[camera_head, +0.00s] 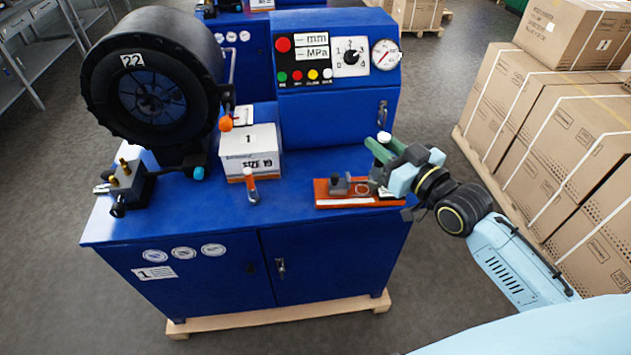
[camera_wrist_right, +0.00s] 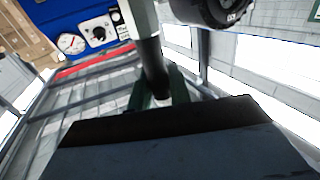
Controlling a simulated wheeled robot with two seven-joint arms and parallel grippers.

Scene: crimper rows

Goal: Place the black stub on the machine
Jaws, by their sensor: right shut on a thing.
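The machine is a blue crimper with a large round black head (camera_head: 150,60) marked 22, at the left of the blue bench. My right gripper (camera_head: 379,151) is above the bench's right end, over the orange tray (camera_head: 330,202). In the right wrist view its green fingers (camera_wrist_right: 158,88) are shut on the black stub (camera_wrist_right: 153,68), a dark cylinder with a pale upper part. In the head view only a small pale end (camera_head: 384,136) shows at the fingertips; the gripper hides the rest. The stub is well apart from the black head. My left gripper is not in view.
A white box (camera_head: 250,145) marked SIZE 19 stands mid-bench, with an orange-tipped tool (camera_head: 251,186) before it. A small block with brass fittings (camera_head: 123,180) sits at the left edge. A control panel (camera_head: 337,58) rises behind. Cardboard boxes (camera_head: 560,120) stand at right.

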